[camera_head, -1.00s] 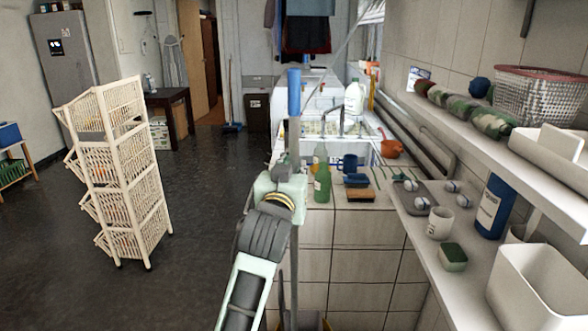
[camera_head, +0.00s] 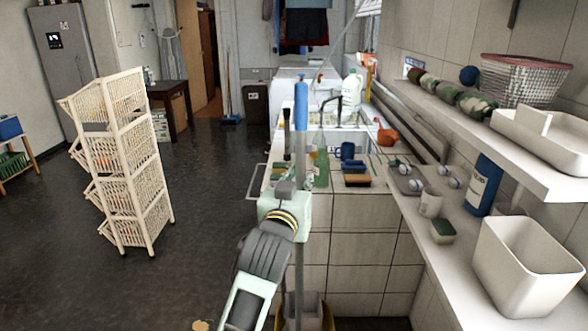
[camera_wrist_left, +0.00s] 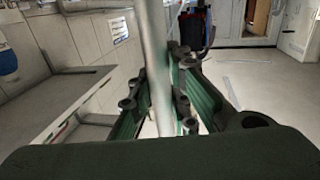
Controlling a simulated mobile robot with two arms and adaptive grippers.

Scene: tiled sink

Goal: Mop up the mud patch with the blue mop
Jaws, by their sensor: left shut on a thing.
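My left gripper (camera_head: 294,200) is shut on an upright grey pole with a blue top end (camera_head: 301,105), apparently the mop handle. In the left wrist view the pole (camera_wrist_left: 157,60) stands between the two green-lined fingers (camera_wrist_left: 160,95). The mop's lower end is hidden; the pole runs down to a yellow bucket (camera_head: 327,322) with a grey insert at the bottom edge, and I cannot tell whether its end is inside. A small tan patch (camera_head: 201,325) on the dark floor at the bottom edge may be part of the mud patch. My right gripper is not in view.
A tiled counter (camera_head: 345,250) with bottles and brushes stands just right of the pole. A shelf with a white bin (camera_head: 530,270) runs along the right. A cream basket rack (camera_head: 125,160) stands on the left. Dark floor lies open between rack and counter.

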